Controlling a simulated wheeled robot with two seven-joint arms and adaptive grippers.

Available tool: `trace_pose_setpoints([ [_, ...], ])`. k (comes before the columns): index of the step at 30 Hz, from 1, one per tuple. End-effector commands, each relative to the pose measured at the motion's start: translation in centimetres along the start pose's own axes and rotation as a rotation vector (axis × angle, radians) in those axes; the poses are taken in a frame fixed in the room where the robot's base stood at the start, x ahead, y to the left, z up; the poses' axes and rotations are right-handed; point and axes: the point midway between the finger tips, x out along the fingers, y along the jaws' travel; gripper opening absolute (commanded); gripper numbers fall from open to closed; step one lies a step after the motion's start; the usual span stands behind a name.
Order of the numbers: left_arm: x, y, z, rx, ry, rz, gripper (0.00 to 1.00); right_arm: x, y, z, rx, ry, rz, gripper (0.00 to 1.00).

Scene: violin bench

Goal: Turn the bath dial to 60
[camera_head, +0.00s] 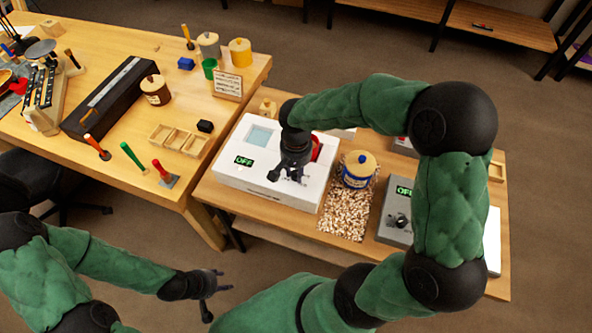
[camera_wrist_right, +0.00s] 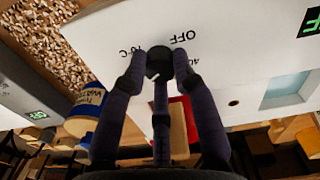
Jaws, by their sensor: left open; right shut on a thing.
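The bath is the white box (camera_head: 225,175) on the low wooden table. Its green display (camera_head: 244,161) reads OFF. My right gripper (camera_head: 288,176) reaches down onto its top and hides the dial in the head view. In the right wrist view the dark dial (camera_wrist_right: 160,62) sits between the fingertips of my right gripper (camera_wrist_right: 159,72), which is shut on it. The dial's pointer cannot be made out. My left gripper (camera_head: 215,285) is open and empty, away from the tables at lower left.
A red thing (camera_head: 317,148) lies close behind my right gripper.

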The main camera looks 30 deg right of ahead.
Motion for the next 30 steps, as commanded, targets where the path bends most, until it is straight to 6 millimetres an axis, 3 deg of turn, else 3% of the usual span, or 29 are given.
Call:
trace_pose_setpoints([
  [14,0.02,-0.01,-0.01,0.0,0.0,0.0,0.47,0.05,0.02,0.13,0.011,-0.003,0.002,0.0],
  [15,0.02,-0.01,-0.01,0.0,0.0,0.0,0.47,0.05,0.02,0.13,0.011,-0.003,0.002,0.39],
  [17,0.02,-0.01,0.0,0.0,0.0,0.0,0.47,0.05,0.01,0.12,0.011,-0.003,0.002,0.52],
  [30,0.03,-0.01,-0.01,0.0,0.0,0.0,0.47,-0.74,-0.04,-0.03,0.011,0.001,0.0,0.52],
])
